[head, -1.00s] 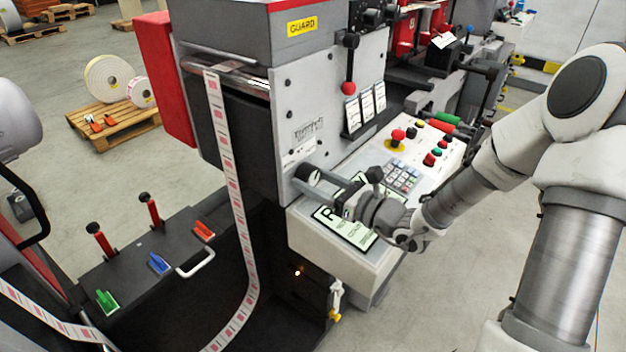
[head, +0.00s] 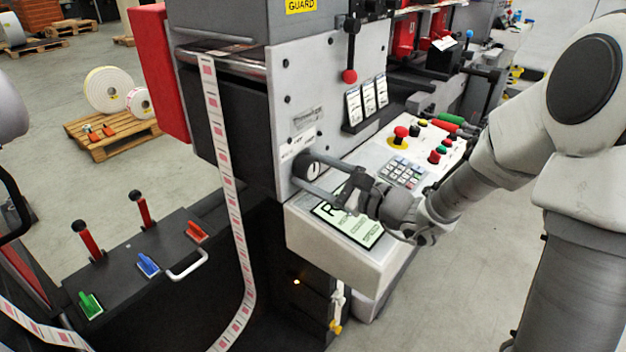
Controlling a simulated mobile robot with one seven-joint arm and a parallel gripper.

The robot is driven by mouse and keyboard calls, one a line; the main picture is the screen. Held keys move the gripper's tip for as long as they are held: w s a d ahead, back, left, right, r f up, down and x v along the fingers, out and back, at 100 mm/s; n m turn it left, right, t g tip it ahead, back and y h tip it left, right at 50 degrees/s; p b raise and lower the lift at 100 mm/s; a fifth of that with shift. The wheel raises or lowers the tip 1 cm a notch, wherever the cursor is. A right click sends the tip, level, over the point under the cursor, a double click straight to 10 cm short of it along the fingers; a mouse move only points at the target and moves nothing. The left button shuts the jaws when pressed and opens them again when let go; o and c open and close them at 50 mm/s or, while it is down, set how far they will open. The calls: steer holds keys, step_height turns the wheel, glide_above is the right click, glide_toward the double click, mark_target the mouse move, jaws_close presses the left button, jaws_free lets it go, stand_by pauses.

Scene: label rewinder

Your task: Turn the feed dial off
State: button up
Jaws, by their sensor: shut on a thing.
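The feed dial (head: 311,167) is a round black knob with a white mark, low on the light grey side plate of the rewinder (head: 325,85) in the head view. Small lettering shows on the plate around it, too small to read. My gripper (head: 318,173) reaches in from the right with its two fingers at the dial. It is shut on the dial, with part of the knob's face showing between the fingers. The white mark on the knob looks close to upright.
Below is a sloped control panel (head: 300,215) with a screen, a keypad (head: 402,172) and a red emergency button (head: 401,131). A red-knobbed lever (head: 349,76) hangs above the dial. A label web (head: 228,180) runs down to the left. Open floor lies to the right.

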steer(key=shift+n, duration=0.3)
steer(key=o, duration=1.4)
steer(key=p+v, duration=0.1)
steer(key=v, duration=1.6)
steer(key=shift+s+d, duration=0.15)
steer(key=shift+d, duration=0.05)
